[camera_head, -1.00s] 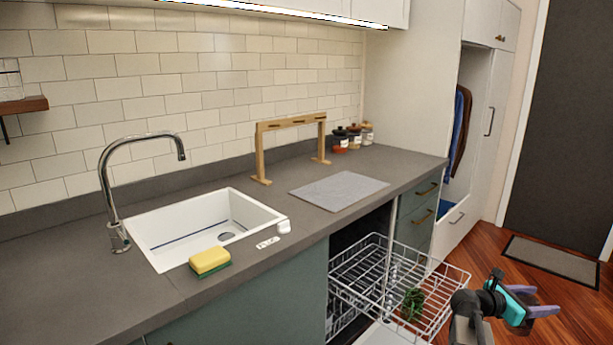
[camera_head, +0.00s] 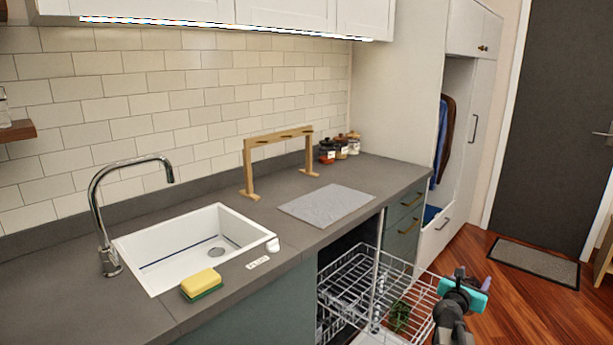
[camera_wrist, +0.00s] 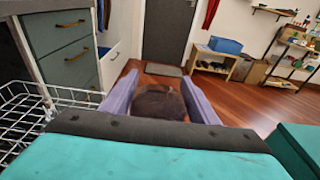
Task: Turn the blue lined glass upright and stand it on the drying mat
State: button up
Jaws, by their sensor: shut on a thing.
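The grey drying mat (camera_head: 328,204) lies flat and bare on the counter, right of the sink, up and left of my gripper.
The wire dishwasher rack (camera_head: 418,286) juts out below the counter, with a green item (camera_head: 399,316) in it. A wooden rack (camera_head: 280,142) and several jars (camera_head: 340,148) stand behind the mat. The sink (camera_head: 160,265) and sponge (camera_head: 201,284) are at left.

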jog(key=shift+w+a+r+n+t+y+p, duration=0.45)
jog(key=shift+w+a+n+t+y, duration=0.9)
jog(key=shift+a+n+y, duration=2.45)
jog(key=shift+w+a+r+n+t+y+p, duration=0.15)
jog(key=shift+w+a+n+t+y+p, duration=1.55)
jog(key=shift+a, duration=4.25)
jog(key=s+a+n+g+y+b, duration=0.1)
jog(key=s+a+n+g+y, duration=0.3)
jog(key=a, duration=0.6)
jog(key=s+a+n+g+y, duration=0.4)
jog(key=s+a+y, duration=0.4)
jog(key=a+y, duration=0.2)
jog(key=shift+a+r+n+b, duration=0.15)
jog(key=shift+r+n+b, duration=0.2)
jog(key=shift+n, duration=0.35)
notch_tip(320, 180, up, 17)
jog(key=p, duration=1.7)
